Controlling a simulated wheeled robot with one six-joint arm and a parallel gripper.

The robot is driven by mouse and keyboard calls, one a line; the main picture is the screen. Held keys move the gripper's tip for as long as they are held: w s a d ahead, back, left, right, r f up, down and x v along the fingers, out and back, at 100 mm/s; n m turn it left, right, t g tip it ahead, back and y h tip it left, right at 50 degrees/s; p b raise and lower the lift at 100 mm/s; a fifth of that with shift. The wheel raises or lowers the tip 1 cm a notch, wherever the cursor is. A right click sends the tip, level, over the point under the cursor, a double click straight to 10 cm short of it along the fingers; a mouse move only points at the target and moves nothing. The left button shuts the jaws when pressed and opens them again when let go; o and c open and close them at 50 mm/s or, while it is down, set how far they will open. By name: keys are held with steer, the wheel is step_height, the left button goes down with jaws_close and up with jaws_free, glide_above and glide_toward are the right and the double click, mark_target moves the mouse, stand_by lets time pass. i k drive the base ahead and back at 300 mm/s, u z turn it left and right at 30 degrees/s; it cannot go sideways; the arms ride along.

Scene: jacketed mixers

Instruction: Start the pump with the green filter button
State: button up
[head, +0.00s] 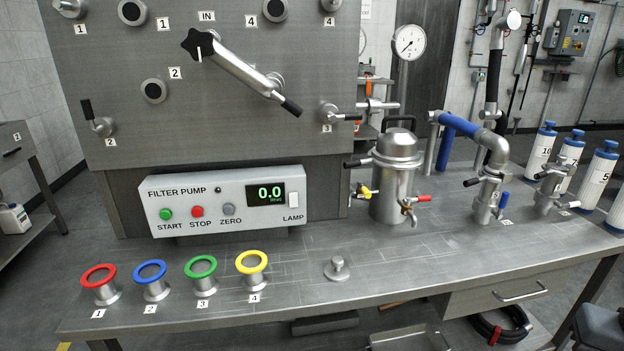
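The filter pump control box (225,201) is a white panel labelled FILTER PUMP at the back left of the steel bench. Its round green START button (166,214) is at the lower left of the panel. A red STOP button (197,211) and a grey ZERO button (228,209) sit to its right. A display (265,193) reads 0.0 in green, and a white LAMP rocker switch (293,199) is at the right end. No gripper or arm shows in the head view.
Low ports with red (98,273), blue (150,271), green (201,266) and yellow (252,261) rings stand in front of the box. A steel vessel (393,185) with valves stands to its right. A steel panel (130,110) with levers rises behind. A small knobbed lid (338,268) lies on the bench.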

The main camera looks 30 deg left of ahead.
mark_target(165, 213)
steer(key=u, duration=1.95)
